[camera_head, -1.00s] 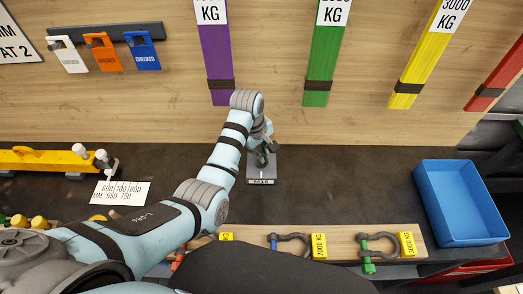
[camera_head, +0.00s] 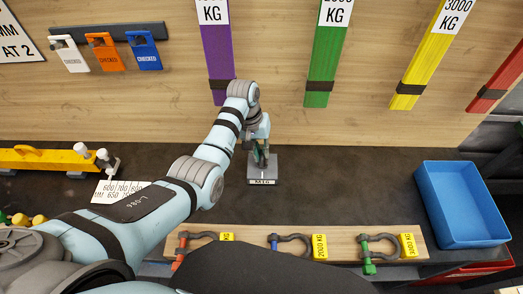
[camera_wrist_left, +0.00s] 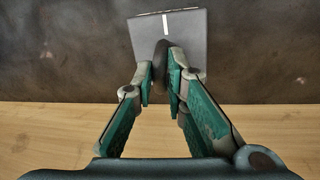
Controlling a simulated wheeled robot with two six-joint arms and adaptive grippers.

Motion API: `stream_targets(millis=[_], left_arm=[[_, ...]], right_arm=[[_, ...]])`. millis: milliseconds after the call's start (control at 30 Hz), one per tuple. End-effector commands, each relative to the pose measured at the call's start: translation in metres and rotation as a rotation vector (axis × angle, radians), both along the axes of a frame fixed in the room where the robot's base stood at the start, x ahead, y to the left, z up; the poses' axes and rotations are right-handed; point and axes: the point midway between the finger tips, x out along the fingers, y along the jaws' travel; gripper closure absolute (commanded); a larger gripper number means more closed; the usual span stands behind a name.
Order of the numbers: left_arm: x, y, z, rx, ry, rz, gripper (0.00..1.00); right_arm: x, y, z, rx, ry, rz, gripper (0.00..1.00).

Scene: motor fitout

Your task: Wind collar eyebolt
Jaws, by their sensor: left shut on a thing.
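A grey square block (camera_head: 278,170) with an M16 label on its front edge stands on the dark bench. It also shows in the wrist view (camera_wrist_left: 193,35), with a white line on its top. My left gripper (camera_head: 261,160) points down at the block. In the wrist view my left gripper (camera_wrist_left: 161,78) has its green-padded fingers shut on the dark, rounded eyebolt (camera_wrist_left: 161,54) at the block. The fingers hide much of the eyebolt, so its thread and seating cannot be seen. My right gripper is out of view.
A blue bin (camera_head: 462,205) stands at the right. A wooden strip (camera_head: 345,240) with shackles lies along the front edge. A yellow beam (camera_head: 45,160) and a white size card (camera_head: 112,191) are at the left. Coloured slings hang on the back wall. The bench between block and bin is clear.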

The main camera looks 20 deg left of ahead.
Motion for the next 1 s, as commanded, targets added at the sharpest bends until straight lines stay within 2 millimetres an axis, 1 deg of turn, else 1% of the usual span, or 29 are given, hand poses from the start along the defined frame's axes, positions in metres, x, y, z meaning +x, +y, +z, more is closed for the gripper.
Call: stream_targets(millis=[200,400,633,1000], left_arm=[[0.0028,0.0015,0.0019,0.001,-0.006,-0.160,1.00],[0.0035,0.0018,0.0021,0.001,-0.007,-0.261,1.00],[0.0042,0.0020,0.0026,0.002,-0.008,-0.317,1.00],[0.0048,0.0021,0.0031,0.002,-0.010,-0.326,1.00]], right_arm=[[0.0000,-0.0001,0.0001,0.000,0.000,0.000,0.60],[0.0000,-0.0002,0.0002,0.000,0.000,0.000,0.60],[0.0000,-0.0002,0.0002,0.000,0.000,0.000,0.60],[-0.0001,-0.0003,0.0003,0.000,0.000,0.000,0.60]])
